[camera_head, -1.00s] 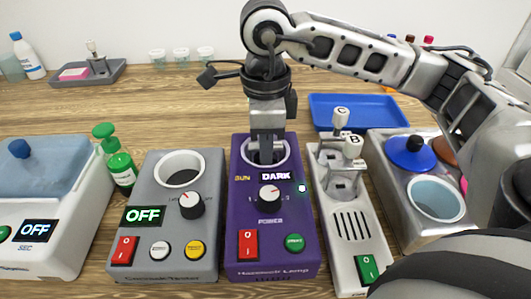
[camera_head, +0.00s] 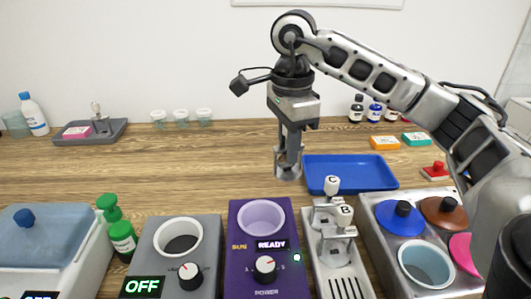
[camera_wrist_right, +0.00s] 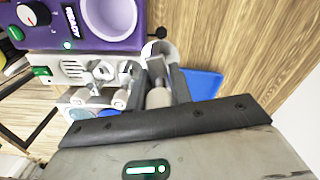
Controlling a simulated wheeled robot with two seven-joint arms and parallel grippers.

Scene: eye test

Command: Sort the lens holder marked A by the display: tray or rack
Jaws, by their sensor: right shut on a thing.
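My right gripper (camera_head: 289,154) is shut on a silver lens holder (camera_head: 288,172) and holds it in the air behind the purple lamp (camera_head: 241,270), left of the blue tray (camera_head: 382,182). In the right wrist view the holder's grey grip (camera_wrist_right: 158,97) sits between the fingers. No letter shows on it. The lamp's display (camera_head: 271,244) reads READY, and its round well (camera_head: 261,216) is empty. The white rack (camera_head: 322,285) right of the lamp bears holders C (camera_head: 332,186) and B (camera_head: 344,217). The blue tray looks empty. My left gripper is not in view.
A grey tester (camera_head: 205,262) with display OFF stands left of the lamp, beside a green bottle (camera_head: 121,238). A grey box (camera_head: 437,290) with coloured lids is right of the rack. Small bottles and boxes stand at the back right. Wood behind the lamp is clear.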

